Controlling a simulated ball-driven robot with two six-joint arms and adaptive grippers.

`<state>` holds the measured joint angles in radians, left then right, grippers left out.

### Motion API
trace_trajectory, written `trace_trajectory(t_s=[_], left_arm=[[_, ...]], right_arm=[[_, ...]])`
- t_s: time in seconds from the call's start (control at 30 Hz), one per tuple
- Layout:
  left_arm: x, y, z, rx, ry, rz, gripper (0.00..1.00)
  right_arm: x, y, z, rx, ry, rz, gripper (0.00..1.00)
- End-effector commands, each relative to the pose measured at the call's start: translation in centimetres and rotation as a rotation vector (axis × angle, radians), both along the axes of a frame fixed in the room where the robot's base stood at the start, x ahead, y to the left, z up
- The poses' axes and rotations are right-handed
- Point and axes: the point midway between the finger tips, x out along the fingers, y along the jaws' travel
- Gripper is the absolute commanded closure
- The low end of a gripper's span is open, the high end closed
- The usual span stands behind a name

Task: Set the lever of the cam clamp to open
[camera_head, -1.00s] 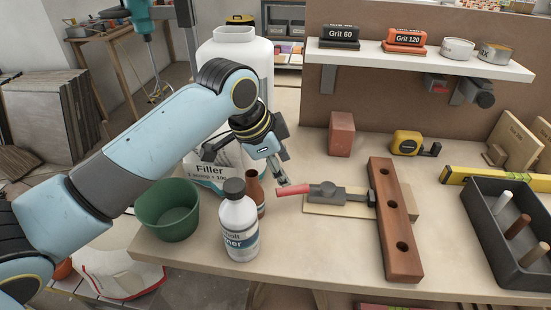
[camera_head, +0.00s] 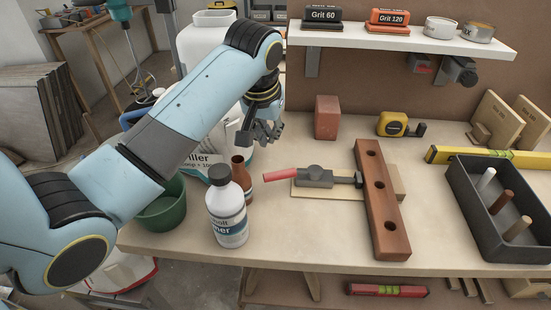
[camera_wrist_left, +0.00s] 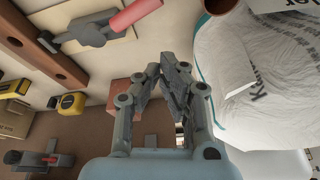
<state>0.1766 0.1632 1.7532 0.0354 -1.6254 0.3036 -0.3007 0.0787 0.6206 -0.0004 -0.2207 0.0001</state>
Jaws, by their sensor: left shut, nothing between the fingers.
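The cam clamp (camera_head: 315,177) lies on a pale board (camera_head: 312,192) on the bench. Its red-handled lever (camera_head: 281,174) points left, roughly flat, and its other end meets a brown wooden bar with holes (camera_head: 381,200). The red handle (camera_wrist_left: 136,14) and clamp body (camera_wrist_left: 92,33) also show in the left wrist view, at the top. My left gripper (camera_head: 258,138) is shut and empty, above and behind the lever, apart from it, beside the filler bag. Its fingers (camera_wrist_left: 166,72) meet in the left wrist view. My right gripper is not in view.
A brown bottle (camera_head: 241,179) and a white bottle (camera_head: 227,208) stand left of the lever. The filler bag (camera_head: 213,165) and green bowl (camera_head: 163,207) are further left. A reddish block (camera_head: 327,117) stands behind the clamp. A dark tray (camera_head: 489,215) is at right.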

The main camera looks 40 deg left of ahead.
Motion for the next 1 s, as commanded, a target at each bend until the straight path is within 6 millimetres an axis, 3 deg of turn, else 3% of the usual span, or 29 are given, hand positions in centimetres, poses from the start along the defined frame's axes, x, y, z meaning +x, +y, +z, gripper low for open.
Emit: trace_trajectory(t_s=[0.1, 0.3, 0.47, 0.9, 1.0], left_arm=[[1.6, -0.2, -0.1, -0.026, 0.004, 0.303, 1.0], [2.5, -0.3, -0.1, -0.034, -0.005, 0.566, 1.0], [2.8, 0.0, -1.3, -0.033, -0.005, 0.59, 1.0], [4.5, 2.2, -9.9, -0.033, -0.005, 0.586, 1.0], [3.3, 0.5, -8.9, -0.038, -0.008, 0.585, 1.0]], right_arm=[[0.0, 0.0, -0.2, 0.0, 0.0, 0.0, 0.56], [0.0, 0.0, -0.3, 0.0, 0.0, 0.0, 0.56], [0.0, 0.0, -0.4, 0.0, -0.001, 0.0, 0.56], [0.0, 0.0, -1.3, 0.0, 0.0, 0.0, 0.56], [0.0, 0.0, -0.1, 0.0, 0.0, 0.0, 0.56]])
